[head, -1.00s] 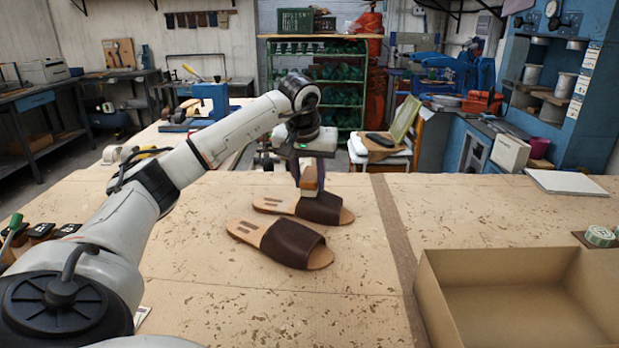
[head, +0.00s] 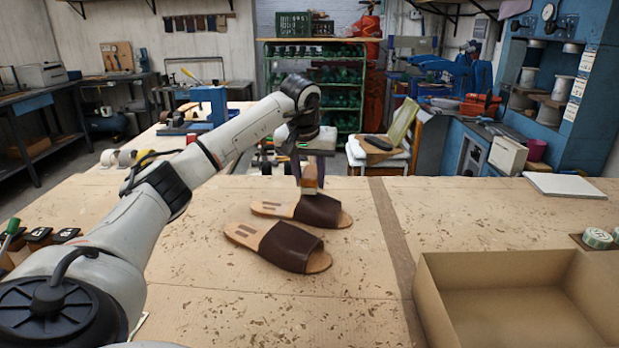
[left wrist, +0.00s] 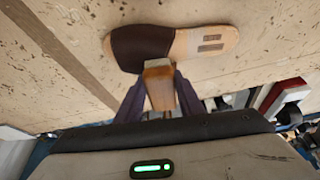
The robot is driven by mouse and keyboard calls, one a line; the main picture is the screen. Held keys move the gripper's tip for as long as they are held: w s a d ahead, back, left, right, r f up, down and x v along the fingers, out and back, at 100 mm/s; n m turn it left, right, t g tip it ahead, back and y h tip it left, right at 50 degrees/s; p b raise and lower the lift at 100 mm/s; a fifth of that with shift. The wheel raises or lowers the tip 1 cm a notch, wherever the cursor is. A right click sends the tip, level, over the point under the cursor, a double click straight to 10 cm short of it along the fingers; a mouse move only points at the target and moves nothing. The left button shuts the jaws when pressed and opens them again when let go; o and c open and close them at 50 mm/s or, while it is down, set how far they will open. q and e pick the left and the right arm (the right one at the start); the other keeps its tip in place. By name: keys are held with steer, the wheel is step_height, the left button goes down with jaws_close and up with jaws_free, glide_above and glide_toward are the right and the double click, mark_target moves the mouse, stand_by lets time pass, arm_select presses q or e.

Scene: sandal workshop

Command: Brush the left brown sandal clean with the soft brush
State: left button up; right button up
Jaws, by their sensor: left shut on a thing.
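Two brown sandals with dark straps and tan soles lie side by side on the workbench, toes to the right. The far sandal (head: 322,211) also shows in the left wrist view (left wrist: 140,46). The near sandal (head: 290,247) lies closer to me. My left gripper (head: 311,170) points down over the far sandal, its purple fingers shut on the wooden block of the brush (head: 309,181). The brush (left wrist: 159,84) is at the strap's rear edge; I cannot tell whether it touches. My right gripper is not in view.
An open cardboard box (head: 439,307) stands at the front right of the bench (head: 190,265). A white pad (head: 565,185) and green tape rolls (head: 597,238) lie at the right. Dark items (head: 38,235) sit at the left edge. The bench around the sandals is mostly clear.

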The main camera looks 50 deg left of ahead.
arm_select(q)
steer(key=shift+f, duration=0.1)
steer(key=shift+s+d, duration=0.3)
steer(key=shift+s, duration=0.05)
steer(key=shift+s+d+b, duration=0.4)
steer(key=shift+s+d, duration=0.2)
steer(key=shift+s, duration=0.05)
steer(key=shift+p, duration=0.4)
steer(key=shift+w+a, duration=0.1)
steer(key=shift+w+a, duration=0.75)
steer(key=shift+w, duration=0.15)
steer(key=shift+s, duration=0.1)
steer(key=shift+s+d+b, duration=0.4)
steer(key=shift+s+d, duration=0.45)
steer(key=shift+s, duration=0.05)
